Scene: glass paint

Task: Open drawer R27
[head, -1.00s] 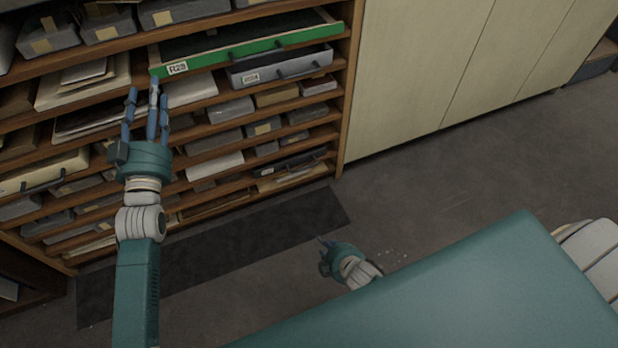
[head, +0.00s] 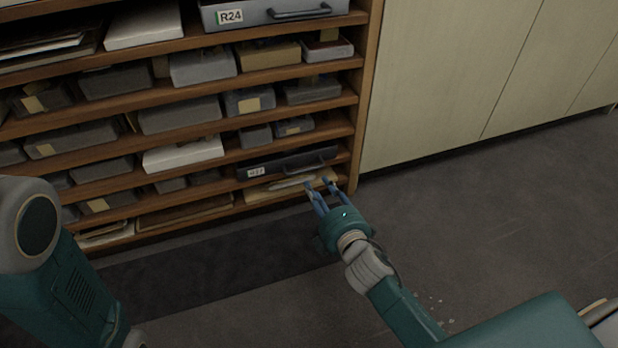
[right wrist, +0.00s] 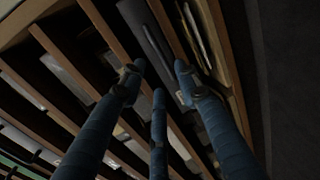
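Drawer R27 (head: 284,165) is a dark, low drawer near the bottom right of the wooden shelf unit, with a small white label and a dark handle (head: 318,160). It looks shut. My right gripper (head: 322,183) has its blue fingers spread just in front of and below the handle, apart from it as far as I can tell. In the right wrist view the open fingers (right wrist: 160,80) hold nothing and point at the shelves, with a dark drawer front between their tips. My left arm (head: 60,260) shows at the left, its gripper out of view.
Drawer R24 (head: 270,12), grey with a dark handle, is higher up. Shelves hold several boxes and papers. A folder (head: 262,191) lies just below R27. Pale cabinets (head: 440,80) stand to the right.

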